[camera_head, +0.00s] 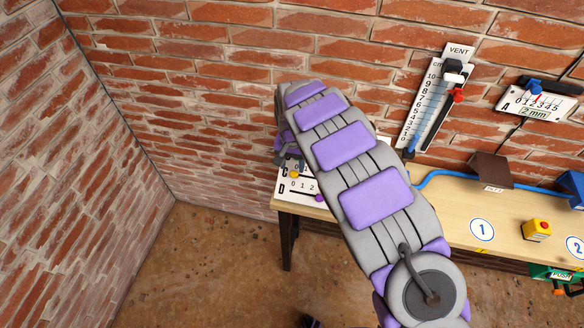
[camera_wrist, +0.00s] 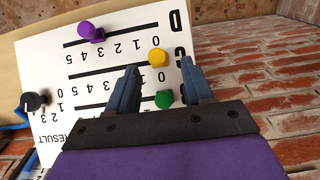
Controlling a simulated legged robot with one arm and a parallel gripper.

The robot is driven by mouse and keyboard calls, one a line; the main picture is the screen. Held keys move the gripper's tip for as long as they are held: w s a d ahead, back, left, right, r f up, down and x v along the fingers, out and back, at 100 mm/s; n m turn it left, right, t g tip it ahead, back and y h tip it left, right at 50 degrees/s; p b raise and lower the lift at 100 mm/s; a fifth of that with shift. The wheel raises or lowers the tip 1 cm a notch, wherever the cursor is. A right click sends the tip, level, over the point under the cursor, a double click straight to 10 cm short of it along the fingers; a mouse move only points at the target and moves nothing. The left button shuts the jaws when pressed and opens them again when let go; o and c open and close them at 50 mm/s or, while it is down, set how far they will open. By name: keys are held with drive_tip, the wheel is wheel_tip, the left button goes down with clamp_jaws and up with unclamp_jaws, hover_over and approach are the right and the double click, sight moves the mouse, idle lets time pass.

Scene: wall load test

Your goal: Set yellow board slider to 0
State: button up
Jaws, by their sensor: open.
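The white slider board (camera_head: 308,188) lies on the bench's left end, mostly hidden behind my arm in the head view. The wrist view shows the board (camera_wrist: 48,55) upside down. Its yellow slider knob (camera_wrist: 157,56) is near the 0 end of row C; the exact reading is hard to tell. The knob also shows in the head view (camera_head: 294,175). My gripper (camera_wrist: 158,66) is open, with one finger on each side of the yellow knob in the picture and a gap to each. Contact does not show.
A purple knob (camera_wrist: 90,32) is on row D, a green knob (camera_wrist: 164,98) on a neighbouring row, close to the fingers, and a black knob (camera_wrist: 33,102) by RESULT. A vent scale (camera_head: 432,100) and a gauge (camera_head: 537,103) hang on the brick wall. A yellow button box (camera_head: 537,231) stands right.

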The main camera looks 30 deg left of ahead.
wheel_tip(320, 180, up, 13)
drive_tip(key=p, duration=0.1)
drive_tip(key=shift+a+r, duration=0.2)
drive_tip(key=shift+a, duration=0.15)
